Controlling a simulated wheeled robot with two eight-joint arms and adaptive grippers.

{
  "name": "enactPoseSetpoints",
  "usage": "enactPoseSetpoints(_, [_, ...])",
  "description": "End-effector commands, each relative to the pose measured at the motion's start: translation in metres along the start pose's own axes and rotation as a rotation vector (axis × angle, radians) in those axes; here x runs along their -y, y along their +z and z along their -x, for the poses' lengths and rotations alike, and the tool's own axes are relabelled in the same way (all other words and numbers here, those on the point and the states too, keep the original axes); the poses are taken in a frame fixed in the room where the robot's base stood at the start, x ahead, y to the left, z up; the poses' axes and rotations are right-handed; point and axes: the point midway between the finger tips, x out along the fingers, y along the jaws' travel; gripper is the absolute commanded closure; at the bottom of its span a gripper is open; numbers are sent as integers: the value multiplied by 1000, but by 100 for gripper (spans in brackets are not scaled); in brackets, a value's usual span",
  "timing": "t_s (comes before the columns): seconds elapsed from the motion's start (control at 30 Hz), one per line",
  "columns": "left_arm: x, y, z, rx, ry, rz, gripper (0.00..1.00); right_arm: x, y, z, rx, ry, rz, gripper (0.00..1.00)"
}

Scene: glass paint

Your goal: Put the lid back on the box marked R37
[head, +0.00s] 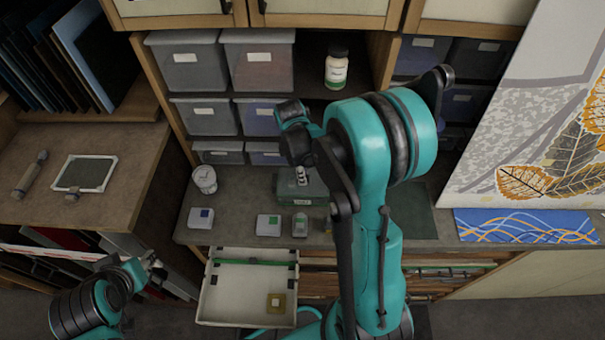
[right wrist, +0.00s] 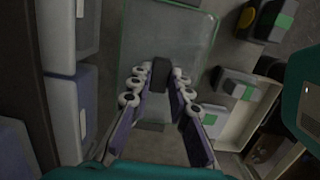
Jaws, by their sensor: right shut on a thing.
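My right gripper (head: 302,176) is over the back of the counter, at a dark green box shape (head: 290,187) with a pale label too small to read. In the right wrist view its fingers (right wrist: 160,85) are shut on a small dark knob (right wrist: 160,72) of a see-through greenish lid (right wrist: 150,30). The lid spreads out beneath the fingers. I cannot tell whether it touches a box below. I cannot read R37 anywhere. My left gripper (head: 150,262) is at the lower left, away from the counter, its jaws too small to judge.
White boxes with a blue mark (head: 201,217) and a green mark (head: 269,225) stand at the counter's front. An open drawer (head: 215,308) juts out below. A round dial (head: 204,179) is at left. Lidded crates (head: 188,62) and a bottle (head: 337,68) fill the shelves behind.

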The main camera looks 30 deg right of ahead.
Motion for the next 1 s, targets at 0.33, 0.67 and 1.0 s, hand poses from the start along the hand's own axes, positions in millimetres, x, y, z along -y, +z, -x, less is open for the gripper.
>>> enactPoseSetpoints(0.33, [0, 2, -2, 0, 0, 0, 61, 0, 0, -1, 0, 0, 0, 100])
enactPoseSetpoints(0.67, [0, 3, -4, 0, 0, 0, 61, 0, 0, -2, 0, 0, 0, 100])
enactPoseSetpoints(1.0, [0, 6, -9, 0, 0, 0, 61, 0, -1, -7, 0, 0, 0, 100])
